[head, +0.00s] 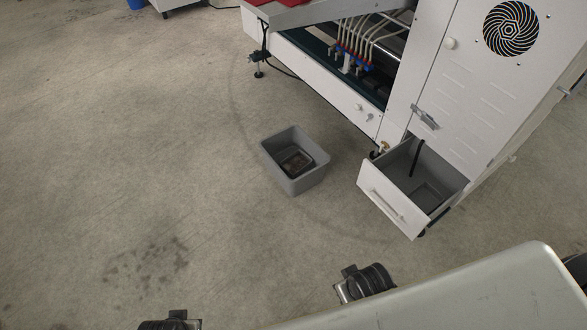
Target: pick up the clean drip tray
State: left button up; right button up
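No drip tray that I can call clean is identifiable in the head view. A small dark tray-like item (297,163) lies inside a grey open bin (309,180) on the floor, and its surface looks brownish and stained. A drawer (391,207) with a white front and handle is pulled out of the white machine. Its grey inside looks empty apart from a rectangular outline on its floor, and a black hose (415,158) hangs down into it.
The white machine (452,85) fills the upper right, with a round fan grille and tubing. A smooth metal surface (480,295) covers the bottom right. The concrete floor at left is clear.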

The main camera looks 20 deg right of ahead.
aim_at(427, 198)
jog(key=z, duration=1.7)
